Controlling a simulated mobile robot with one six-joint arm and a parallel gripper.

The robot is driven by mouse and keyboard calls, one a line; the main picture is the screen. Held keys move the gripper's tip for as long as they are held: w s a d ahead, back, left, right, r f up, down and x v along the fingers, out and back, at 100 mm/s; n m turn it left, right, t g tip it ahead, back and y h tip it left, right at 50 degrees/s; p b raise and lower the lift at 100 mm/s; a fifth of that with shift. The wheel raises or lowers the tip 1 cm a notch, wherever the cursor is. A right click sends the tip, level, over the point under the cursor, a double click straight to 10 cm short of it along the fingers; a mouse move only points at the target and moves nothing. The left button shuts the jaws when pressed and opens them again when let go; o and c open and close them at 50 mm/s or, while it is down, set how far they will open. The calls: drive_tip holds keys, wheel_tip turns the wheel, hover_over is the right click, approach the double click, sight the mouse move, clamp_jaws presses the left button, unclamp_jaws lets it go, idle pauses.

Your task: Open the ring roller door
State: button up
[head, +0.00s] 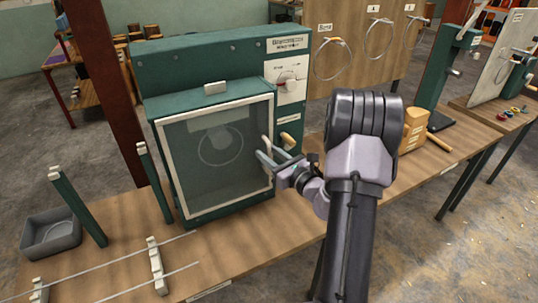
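The ring roller door is a clear panel in a pale frame (161,160) on the front of a dark green machine (180,62). It appears closed, and a ring shape (220,146) shows through it. A pale curved handle (265,143) is at the door's right edge. My gripper (262,154) is at this edge, its fingers pointing left beside the handle. Two fingers show slightly apart, but I cannot tell whether they touch or hold the handle.
A panel with a knob (287,83) and a yellow-tipped lever (289,139) are right of the door. Green posts (78,208), a grey bin (50,232) and rods on white stands (157,265) are at left. A wooden block (414,130) is right of my arm.

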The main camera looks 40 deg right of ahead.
clamp_jaws()
idle(1.4)
